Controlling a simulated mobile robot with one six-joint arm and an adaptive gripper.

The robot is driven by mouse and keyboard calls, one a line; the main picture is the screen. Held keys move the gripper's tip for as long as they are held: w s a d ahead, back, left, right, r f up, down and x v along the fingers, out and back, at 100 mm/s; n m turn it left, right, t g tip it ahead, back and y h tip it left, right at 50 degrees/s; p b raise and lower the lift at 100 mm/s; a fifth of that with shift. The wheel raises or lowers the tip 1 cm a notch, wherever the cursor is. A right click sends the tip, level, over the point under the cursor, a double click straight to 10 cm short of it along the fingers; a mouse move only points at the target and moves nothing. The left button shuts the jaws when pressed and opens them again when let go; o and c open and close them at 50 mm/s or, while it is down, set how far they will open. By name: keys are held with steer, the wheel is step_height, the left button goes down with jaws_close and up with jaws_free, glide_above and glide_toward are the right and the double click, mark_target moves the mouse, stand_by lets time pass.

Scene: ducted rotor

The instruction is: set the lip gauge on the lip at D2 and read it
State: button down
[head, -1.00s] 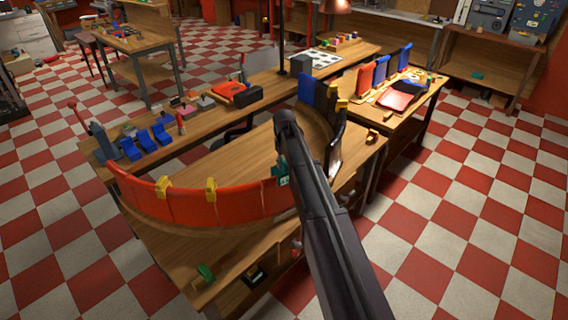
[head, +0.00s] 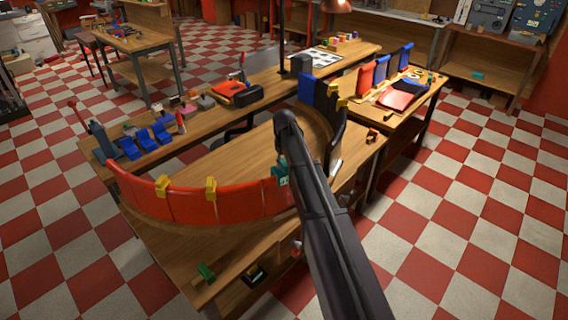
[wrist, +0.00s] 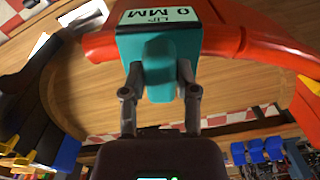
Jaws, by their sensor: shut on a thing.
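The lip gauge (wrist: 160,45) is a teal block with a pale display, upside down in the wrist view, that appears to read 0 MM. My gripper (wrist: 161,90) is shut on the gauge's narrower grip, a finger on each side. The gauge lies against the end of a red curved lip segment (wrist: 265,40); I cannot tell whether it is fully seated. In the head view the gauge (head: 281,174) shows at the right end of the red segments (head: 235,203), beside my arm. No D2 label is legible.
Yellow clips (head: 211,188) sit on the red wall. Blue and dark segments (head: 318,92) stand at the ring's far right. The bench (head: 230,165) is bare inside the ring. A side table (head: 425,105) holds red and blue panels.

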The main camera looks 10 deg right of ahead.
steer(key=shift+c, duration=1.5)
jaws_free()
steer(key=shift+r, duration=0.15)
step_height(320, 180, up, 10)
steer(key=p, duration=1)
steer(key=s+f+m+b, duration=0.2)
steer(key=s+f+b, duration=0.1)
steer(key=s, duration=1.1)
steer(key=s+f+m+b, duration=0.1)
steer(key=s+f+b, duration=0.3)
steer(key=s, duration=1.1)
steer(key=shift+a+f+m, duration=0.2)
steer(key=shift+m, duration=0.2)
